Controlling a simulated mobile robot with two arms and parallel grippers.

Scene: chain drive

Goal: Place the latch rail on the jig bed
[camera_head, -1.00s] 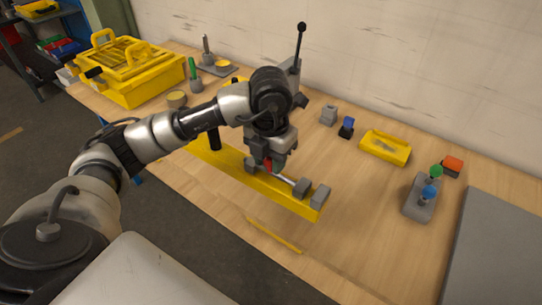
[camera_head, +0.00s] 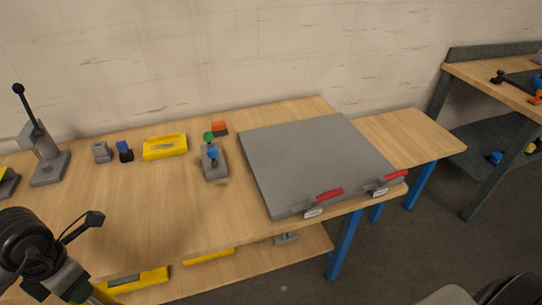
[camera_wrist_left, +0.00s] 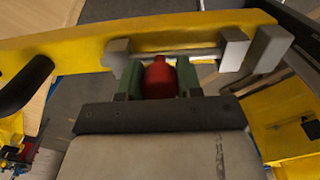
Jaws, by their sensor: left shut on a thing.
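The latch rail is a long yellow bar (camera_wrist_left: 70,52) with grey blocks and a metal rod, seen in the left wrist view. My left gripper (camera_wrist_left: 160,82) is shut on its red grip (camera_wrist_left: 160,76); its green fingers stand on either side. In the head view my left gripper (camera_head: 80,290) is at the bottom left, partly cut off, off the table's front edge. The grey slab on the right of the table, which looks like the jig bed (camera_head: 310,150), is bare, with two red-handled clamps (camera_head: 328,194) at its front edge. My right gripper is not in view.
Left of the slab are a grey block with green and blue knobs (camera_head: 215,171), an orange-topped block (camera_head: 219,128), a yellow tray (camera_head: 165,147) and a lever press (camera_head: 48,160). The table's front middle is clear. Another bench (camera_head: 500,90) stands at the far right.

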